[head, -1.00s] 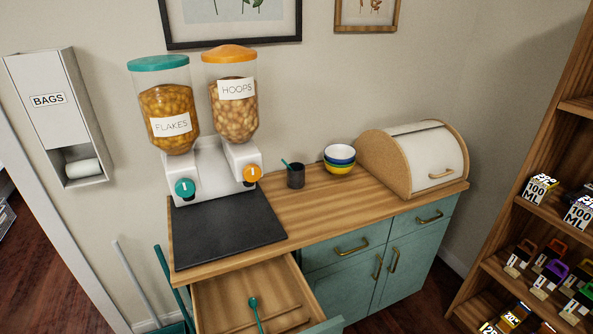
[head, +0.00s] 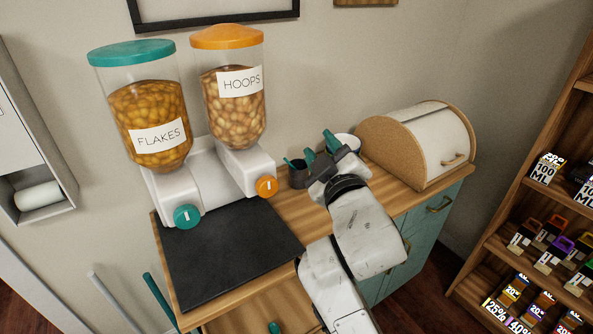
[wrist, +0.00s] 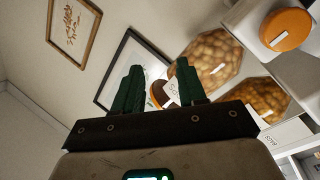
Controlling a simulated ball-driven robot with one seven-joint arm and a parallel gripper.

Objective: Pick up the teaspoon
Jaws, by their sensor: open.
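A teal spoon (head: 273,327) also shows at the bottom edge, in the open drawer (head: 245,308). I cannot tell for sure which is the teaspoon.
A bread bin (head: 410,150) stands to the right. A stocked wooden shelf (head: 530,190) is at the far right.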

